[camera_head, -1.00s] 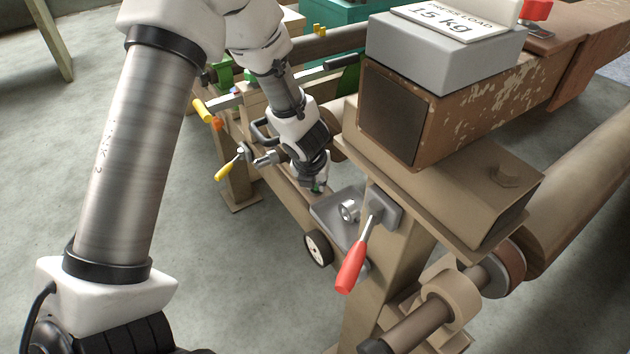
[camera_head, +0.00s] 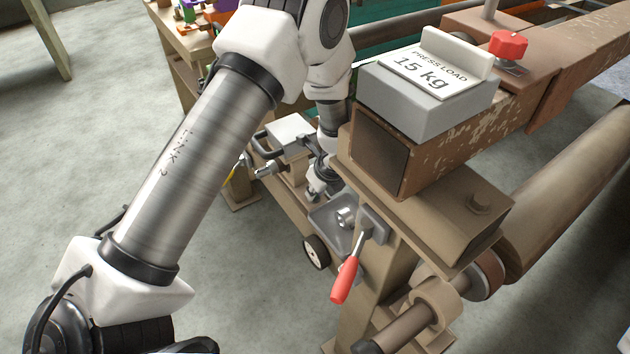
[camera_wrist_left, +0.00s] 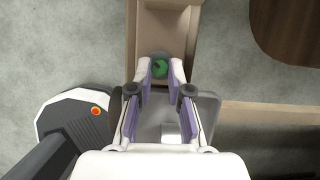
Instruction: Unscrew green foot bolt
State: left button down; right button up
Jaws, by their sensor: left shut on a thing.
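The green foot bolt (camera_wrist_left: 160,67) shows as a round green head between the fingertips in the left wrist view, at the end of a tan beam. My left gripper (camera_wrist_left: 163,73) is closed on it, one finger on each side. In the head view my left gripper (camera_head: 319,190) points down just left of the grey tray, partly hidden by its own wrist. The bolt cannot be made out in the head view. My right gripper is not in view.
A grey tray (camera_head: 326,222) with a metal cylinder (camera_head: 345,217) is beside the gripper. A red-handled lever (camera_head: 345,280) hangs in front, and a small wheel (camera_head: 316,253) is below. A rusty beam (camera_head: 378,162) carries a grey 15 kg press load (camera_head: 425,105) on the right.

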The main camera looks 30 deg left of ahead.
pick_arm(q)
jog(key=n+p, duration=0.1)
jog(key=n+g+p, duration=0.1)
jog(key=n+p, duration=0.1)
jog(key=shift+w+r+n+g, duration=0.15)
jog(key=shift+n+g, duration=0.15)
jog(key=shift+w+n+g+p, duration=0.15)
jog(key=shift+n+g+p, duration=0.6)
jog(key=shift+n, duration=1.15)
jog(key=shift+f, duration=0.2)
jog(key=c, duration=1.1)
grip_release()
jog(key=shift+r, duration=0.15)
jog(key=v, duration=1.1)
jog(key=shift+r, duration=0.35)
jog(key=shift+d, duration=0.15)
